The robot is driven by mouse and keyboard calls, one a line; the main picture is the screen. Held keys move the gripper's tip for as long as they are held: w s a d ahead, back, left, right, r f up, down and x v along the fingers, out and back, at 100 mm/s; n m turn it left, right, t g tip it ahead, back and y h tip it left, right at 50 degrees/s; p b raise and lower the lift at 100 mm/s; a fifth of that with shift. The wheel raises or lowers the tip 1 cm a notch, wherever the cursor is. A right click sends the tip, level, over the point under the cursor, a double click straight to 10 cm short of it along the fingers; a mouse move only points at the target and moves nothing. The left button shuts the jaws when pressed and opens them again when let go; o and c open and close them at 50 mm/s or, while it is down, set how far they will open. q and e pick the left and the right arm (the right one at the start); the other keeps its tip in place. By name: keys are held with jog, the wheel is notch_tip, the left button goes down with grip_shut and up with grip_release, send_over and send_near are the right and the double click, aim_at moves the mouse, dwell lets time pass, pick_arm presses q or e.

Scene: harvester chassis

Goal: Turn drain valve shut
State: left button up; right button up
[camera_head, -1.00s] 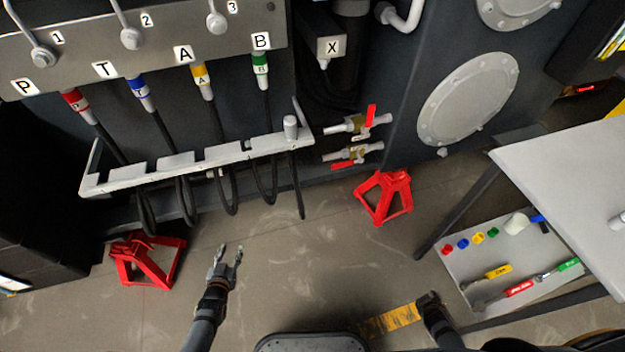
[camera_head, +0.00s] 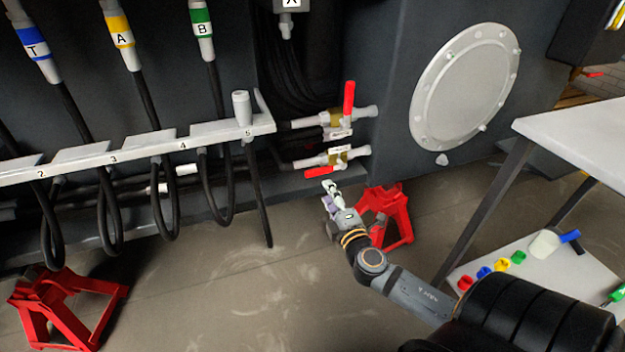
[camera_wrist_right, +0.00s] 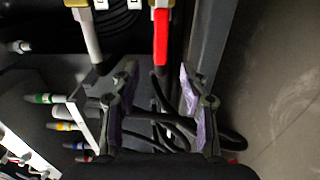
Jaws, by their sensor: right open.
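Two ball valves with brass bodies sit one above the other on pipe stubs at the chassis wall. The upper valve (camera_head: 336,121) has its red handle (camera_head: 349,98) standing up, across its pipe. The lower valve (camera_head: 338,155) has its red handle (camera_head: 320,173) lying roughly along its pipe. Their tags are too small to read. My right gripper (camera_head: 331,190) is just below the lower handle. In the right wrist view it is open (camera_wrist_right: 155,88), with a red handle (camera_wrist_right: 161,38) ahead between its fingers, apparently not gripped. My left gripper is out of view.
A red stand (camera_head: 388,215) is right behind my right wrist. A hose rack (camera_head: 110,155) with hanging hoses is to the left, and another red stand (camera_head: 65,305) at lower left. A table (camera_head: 580,130) is at right. The middle floor is clear.

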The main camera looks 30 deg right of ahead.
aim_at(317, 173)
jog(key=b+x, duration=0.1)
jog(key=x, duration=0.8)
jog(key=shift+w, duration=0.1)
jog(key=shift+c, duration=0.5)
grip_shut()
